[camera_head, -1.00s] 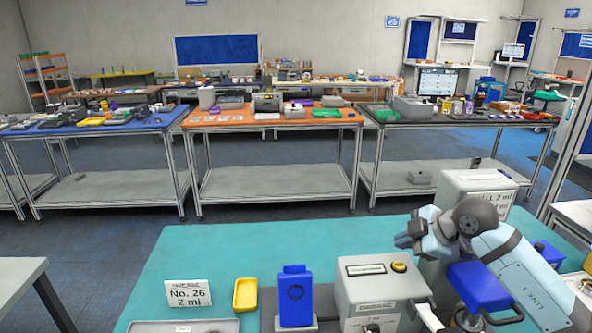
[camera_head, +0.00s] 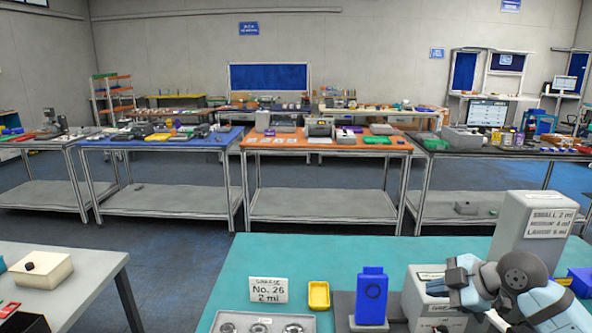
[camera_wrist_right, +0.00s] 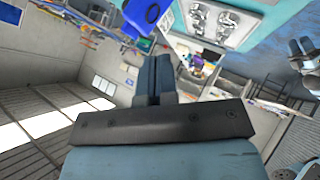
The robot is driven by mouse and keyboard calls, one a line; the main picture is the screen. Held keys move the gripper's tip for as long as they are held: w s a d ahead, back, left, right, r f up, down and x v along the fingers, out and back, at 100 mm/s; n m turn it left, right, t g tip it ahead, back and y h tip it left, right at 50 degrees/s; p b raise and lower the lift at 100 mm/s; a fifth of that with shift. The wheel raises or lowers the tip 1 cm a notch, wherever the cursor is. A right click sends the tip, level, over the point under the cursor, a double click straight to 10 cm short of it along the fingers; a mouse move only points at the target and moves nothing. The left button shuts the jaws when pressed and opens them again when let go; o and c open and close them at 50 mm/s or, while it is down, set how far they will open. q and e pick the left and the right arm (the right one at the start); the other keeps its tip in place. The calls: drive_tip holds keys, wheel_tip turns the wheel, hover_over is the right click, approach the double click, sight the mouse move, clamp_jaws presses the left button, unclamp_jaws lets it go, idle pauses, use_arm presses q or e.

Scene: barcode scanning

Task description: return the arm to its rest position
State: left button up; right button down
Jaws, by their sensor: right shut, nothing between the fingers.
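My right arm (camera_head: 525,285) reaches in from the lower right of the head view, over the teal table near the grey box machine. My right gripper (camera_head: 445,285) is at the left end of that arm, in front of the machine. In the right wrist view the two fingers of the right gripper (camera_wrist_right: 153,75) lie together, with nothing seen between them.
On the teal table (camera_head: 300,250) are a blue scanner-like device (camera_head: 371,297), a yellow tray (camera_head: 319,295), a "No. 26 2 ml" sign (camera_head: 268,290), a grey tray (camera_head: 235,322) and a tall grey labelled box (camera_head: 535,225). A grey table (camera_head: 60,290) stands at left.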

drive_tip(key=s+a+f+t+y+p, duration=0.3)
drive_tip(key=s+a+y, duration=0.5)
drive_tip(key=a+y, duration=0.15)
drive_tip(key=s+d+f+m+h+p, duration=0.1)
drive_tip(key=s+f+m+h+p, duration=0.2)
drive_tip(key=s+f+m+h, duration=1)
drive_tip(key=s+f+m, duration=0.1)
drive_tip(key=s+f, duration=0.5)
drive_tip(key=f, duration=0.3)
drive_tip(key=shift+m+t+h, duration=0.35)
drive_tip(key=shift+m+t, duration=0.05)
drive_tip(key=shift+r, duration=0.1)
